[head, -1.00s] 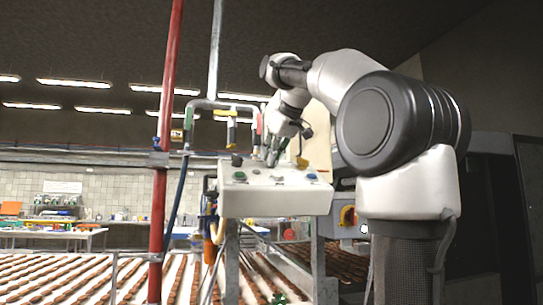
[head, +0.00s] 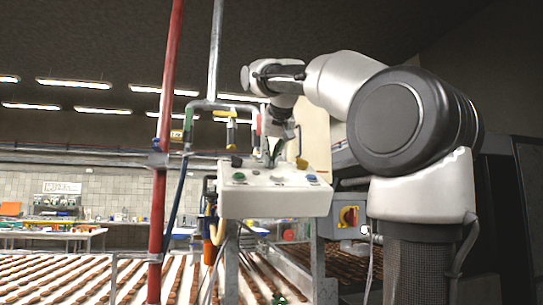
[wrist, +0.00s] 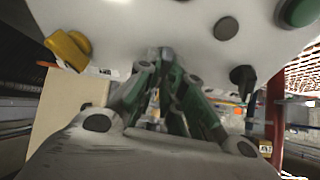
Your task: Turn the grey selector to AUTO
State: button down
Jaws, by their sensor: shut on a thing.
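A white control box (head: 275,204) stands ahead with knobs and buttons on its sloped top; its face fills the top of the wrist view (wrist: 165,25). My gripper (head: 271,160) points down at the back middle of this face, between a black knob (head: 236,161) and a yellow knob (head: 302,163). In the wrist view my gripper (wrist: 164,72) is shut on a small grey piece (wrist: 166,54) at the panel edge, which looks like the grey selector. The fingers cover most of it. I cannot read its position or any AUTO label.
The box also has green (head: 239,177), grey (head: 277,180) and blue (head: 311,178) buttons. A red pipe (head: 160,215) stands left of the box. A yellow-backed red switch (head: 349,216) sits to the right. Conveyors with brown rows lie behind and below.

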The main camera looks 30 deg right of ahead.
jog(key=shift+w+f+m+g+h, duration=0.15)
jog(key=shift+m+g+h, duration=0.15)
jog(key=shift+m, duration=0.95)
jog(key=shift+s+f+m+g+h, duration=0.15)
jog(key=shift+m+g+h, duration=0.15)
jog(key=shift+m, duration=0.95)
jog(key=c, duration=1.5)
grip_release()
jog(key=shift+w, duration=0.1)
jog(key=shift+c, duration=0.2)
jog(key=shift+r, duration=0.15)
jog(key=shift+r, duration=0.2)
jog(key=v, duration=1.1)
jog(key=shift+s+a, duration=0.2)
jog(key=shift+s, duration=0.15)
